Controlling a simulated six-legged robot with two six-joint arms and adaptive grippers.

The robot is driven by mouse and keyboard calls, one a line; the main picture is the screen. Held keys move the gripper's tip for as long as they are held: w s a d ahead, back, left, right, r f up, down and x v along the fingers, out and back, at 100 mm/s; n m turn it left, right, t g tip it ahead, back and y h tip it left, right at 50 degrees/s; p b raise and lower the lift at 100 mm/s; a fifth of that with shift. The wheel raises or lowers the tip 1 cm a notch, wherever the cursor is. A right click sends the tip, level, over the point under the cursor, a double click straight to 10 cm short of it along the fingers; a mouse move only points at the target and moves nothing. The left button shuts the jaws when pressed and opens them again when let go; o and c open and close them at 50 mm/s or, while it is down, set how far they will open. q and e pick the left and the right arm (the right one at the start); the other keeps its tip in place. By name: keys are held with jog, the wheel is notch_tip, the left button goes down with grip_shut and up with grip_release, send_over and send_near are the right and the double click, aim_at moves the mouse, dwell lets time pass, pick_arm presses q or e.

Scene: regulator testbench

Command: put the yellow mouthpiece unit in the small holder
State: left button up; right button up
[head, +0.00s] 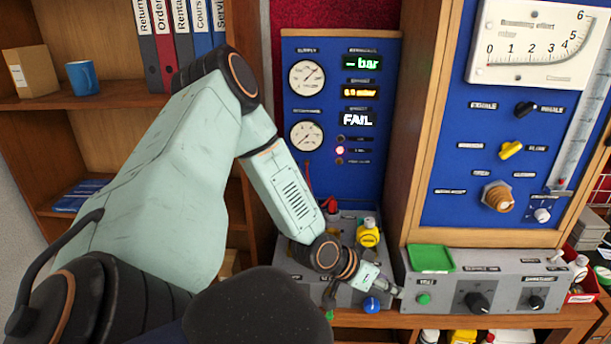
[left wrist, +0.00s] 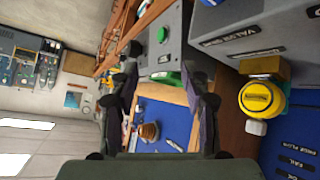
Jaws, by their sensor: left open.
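The yellow unit (head: 368,238), with a pale cap on top, sits at the back right of the grey bench box in the head view. It also shows at the right of the left wrist view (left wrist: 262,99), beside a small tan block. I cannot tell whether that block is the small holder. My left gripper (head: 392,290) is low over the front right of the grey box, in front of and apart from the yellow unit. Its fingers (left wrist: 168,104) are spread with nothing between them; the yellow unit lies outside them. My right gripper is not in view.
A second grey control box (head: 480,282) with dark knobs and a green pad (head: 431,258) stands just right of my gripper. A blue knob (head: 372,305) is close below it. Blue gauge panels (head: 337,190) rise behind. A red bin (head: 582,291) stands far right.

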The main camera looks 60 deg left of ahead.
pick_arm(q)
jog(key=s+d+f+g+y, duration=0.1)
jog(key=s+d+f+g, duration=0.4)
jog(key=s, duration=0.5)
jog(key=s+d+f+g, duration=0.2)
jog(key=s+d+f, duration=0.35)
jog(key=s, duration=0.45)
jog(key=s+g+y, duration=0.2)
jog(key=s, duration=0.7)
jog(key=shift+s+d+n, duration=0.35)
jog(key=shift+d+n, duration=0.05)
jog(key=shift+f, duration=0.1)
jog(key=shift+s, duration=0.1)
